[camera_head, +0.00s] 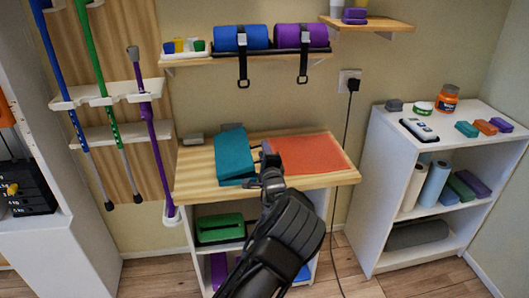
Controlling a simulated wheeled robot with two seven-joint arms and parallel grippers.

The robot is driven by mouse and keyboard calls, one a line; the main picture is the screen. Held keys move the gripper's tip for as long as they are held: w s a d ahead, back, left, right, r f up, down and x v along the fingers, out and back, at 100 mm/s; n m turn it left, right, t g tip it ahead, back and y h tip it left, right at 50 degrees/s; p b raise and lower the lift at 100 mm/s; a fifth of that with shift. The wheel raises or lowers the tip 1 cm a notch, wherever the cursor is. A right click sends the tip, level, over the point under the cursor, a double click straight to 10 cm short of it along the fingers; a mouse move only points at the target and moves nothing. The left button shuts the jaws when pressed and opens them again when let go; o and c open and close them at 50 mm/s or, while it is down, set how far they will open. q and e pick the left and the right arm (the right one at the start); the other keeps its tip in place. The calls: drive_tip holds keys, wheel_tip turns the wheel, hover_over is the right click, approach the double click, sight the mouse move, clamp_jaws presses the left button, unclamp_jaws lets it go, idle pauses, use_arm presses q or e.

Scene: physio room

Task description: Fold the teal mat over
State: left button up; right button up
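The teal mat (233,153) lies on the left-middle part of the wooden tabletop. It looks like a thick panel, slightly tilted, with its right edge close to an orange-red mat (305,155) that lies flat on the right.
The wooden table (210,195) has a small grey block (193,139) at its back left. A shelf with blue and purple rolls (238,38) hangs above. A black cable (345,125) runs down the wall at right. A white shelf unit (375,170) stands on the right.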

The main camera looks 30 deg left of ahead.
use_arm(q)
drive_tip(key=v, duration=0.8)
drive_tip(key=shift+w, duration=0.1)
idle(0.5)
